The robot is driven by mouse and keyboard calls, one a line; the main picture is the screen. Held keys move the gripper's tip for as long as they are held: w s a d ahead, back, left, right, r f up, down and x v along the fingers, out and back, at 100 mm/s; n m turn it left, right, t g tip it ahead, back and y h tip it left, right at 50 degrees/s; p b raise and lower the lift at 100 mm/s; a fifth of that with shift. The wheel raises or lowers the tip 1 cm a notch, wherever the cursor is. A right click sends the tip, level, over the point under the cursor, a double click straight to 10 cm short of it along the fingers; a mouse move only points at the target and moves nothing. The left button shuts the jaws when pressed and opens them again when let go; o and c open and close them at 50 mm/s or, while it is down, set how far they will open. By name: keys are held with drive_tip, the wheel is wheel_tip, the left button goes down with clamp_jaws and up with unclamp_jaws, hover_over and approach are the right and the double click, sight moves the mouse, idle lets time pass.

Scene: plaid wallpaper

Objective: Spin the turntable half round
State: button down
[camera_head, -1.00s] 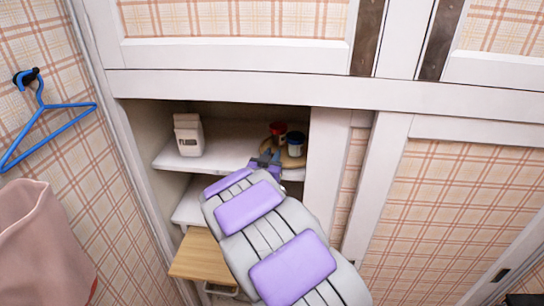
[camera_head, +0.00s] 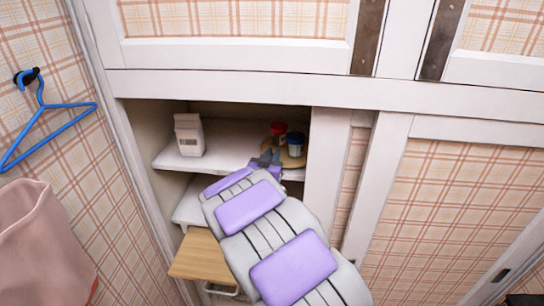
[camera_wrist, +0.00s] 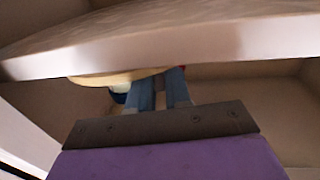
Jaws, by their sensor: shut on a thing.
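The turntable is a round light-wood disc (camera_head: 295,163) on the upper cupboard shelf, at its right side. A red-lidded jar (camera_head: 278,130) and a blue-lidded jar (camera_head: 296,142) stand on it. My gripper (camera_head: 268,157) is at the disc's front left edge, and my arm hides part of the shelf below. In the wrist view, the disc (camera_wrist: 97,79) shows as a yellow rim at the fingertips, and my gripper (camera_wrist: 161,82) is shut on it. The exact contact is partly hidden. A blue-lidded jar (camera_wrist: 121,97) shows beside the fingers.
A flour carton (camera_head: 189,136) stands on the left of the shelf (camera_head: 225,140). The cupboard's white side frame (camera_head: 325,165) is close on the right. A blue hanger (camera_head: 45,118) hangs on the left wall.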

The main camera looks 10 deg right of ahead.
sight(293, 153)
drive_tip(key=shift+s+d, duration=0.2)
drive_tip(key=shift+s, duration=0.05)
idle(0.5)
drive_tip(key=shift+s+d+p, duration=0.7)
drive_tip(key=shift+d+p, duration=0.2)
drive_tip(key=shift+p, duration=0.1)
drive_tip(key=shift+s+d+p, duration=0.2)
drive_tip(key=shift+d+p, duration=0.2)
drive_tip(key=shift+d, duration=0.25)
drive_tip(key=shift+s+d+p, duration=0.2)
drive_tip(key=shift+d+p, duration=0.2)
drive_tip(key=shift+d, duration=0.35)
drive_tip(key=c, duration=1.3)
unclamp_jaws()
drive_tip(key=shift+s, duration=0.1)
